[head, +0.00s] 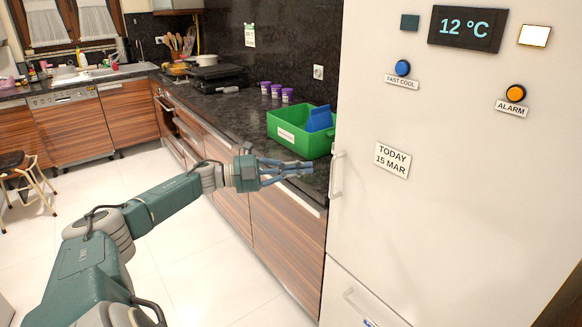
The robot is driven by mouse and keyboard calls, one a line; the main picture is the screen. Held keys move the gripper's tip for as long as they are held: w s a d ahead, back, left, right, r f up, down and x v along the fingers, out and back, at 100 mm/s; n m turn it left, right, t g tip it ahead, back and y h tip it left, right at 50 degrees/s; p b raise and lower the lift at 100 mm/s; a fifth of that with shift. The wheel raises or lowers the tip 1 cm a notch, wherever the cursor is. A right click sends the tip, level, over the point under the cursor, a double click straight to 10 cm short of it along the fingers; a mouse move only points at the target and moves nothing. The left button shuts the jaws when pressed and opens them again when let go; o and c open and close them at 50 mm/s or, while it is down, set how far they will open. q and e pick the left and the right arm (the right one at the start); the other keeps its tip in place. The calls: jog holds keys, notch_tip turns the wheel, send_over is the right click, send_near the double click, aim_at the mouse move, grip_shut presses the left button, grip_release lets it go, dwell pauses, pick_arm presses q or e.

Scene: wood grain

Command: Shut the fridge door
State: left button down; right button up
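The white fridge (450,150) fills the right of the head view. Its upper door has a vertical handle (336,175) on its left edge, and a lower door with its own handle (362,307) is below. The upper door looks about flush with the lower one at the left edge, with no clear gap; I cannot tell if it is fully shut. My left gripper (300,169) is just left of the upper handle, in front of the counter edge, and seems apart from it. Its fingers point right and look close together at the tips, with nothing visible between them. My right gripper is not in view.
A green crate (286,138) with a blue item in it stands on the dark counter (225,108) beside the fridge. A stool (28,180) is at the far left. The pale floor (190,265) is clear.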

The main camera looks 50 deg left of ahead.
pick_arm(q)
jog(key=a+b, duration=0.2)
jog(key=a, duration=0.3)
jog(key=shift+w+a+r+b, duration=0.1)
jog(key=shift+w+r+b, duration=0.1)
jog(key=shift+r+b, duration=0.15)
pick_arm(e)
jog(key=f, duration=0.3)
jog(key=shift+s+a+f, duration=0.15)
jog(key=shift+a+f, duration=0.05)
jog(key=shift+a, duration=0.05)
pick_arm(q)
jog(key=shift+w+f, duration=0.1)
jog(key=shift+f, duration=0.1)
